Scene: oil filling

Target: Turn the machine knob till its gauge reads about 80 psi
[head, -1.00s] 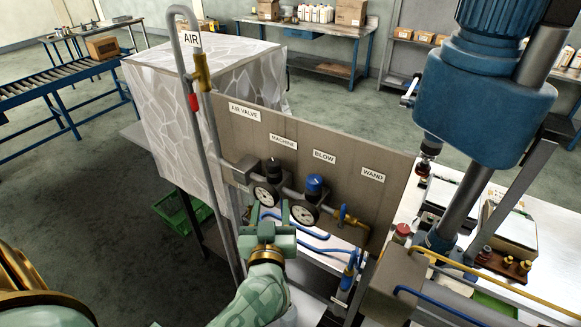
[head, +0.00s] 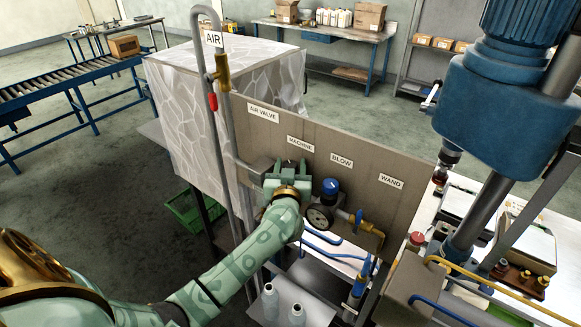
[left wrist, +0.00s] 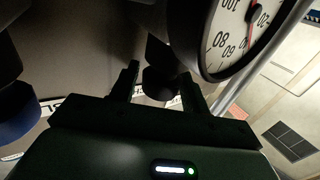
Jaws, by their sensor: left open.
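My left gripper (head: 287,172) is at the MACHINE station of the panel, under the MACHINE label (head: 300,144), and covers the knob and gauge there in the head view. In the left wrist view the open fingers (left wrist: 160,88) stand on either side of a dark knob (left wrist: 162,82); I cannot tell whether they touch it. The machine gauge (left wrist: 242,38) shows large at upper right, rotated and partly cut off. Its red needle points past the 60, on the lower-pressure side, short of 80; the exact reading is unclear. My right gripper is not in view.
The blue BLOW knob (head: 331,187) and its gauge (head: 320,217) sit close to the right of my gripper. A yellow WAND fitting (head: 370,228) is further right. The vertical air pipe (head: 222,130) stands to the left. Two pale bottles (head: 270,298) stand below.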

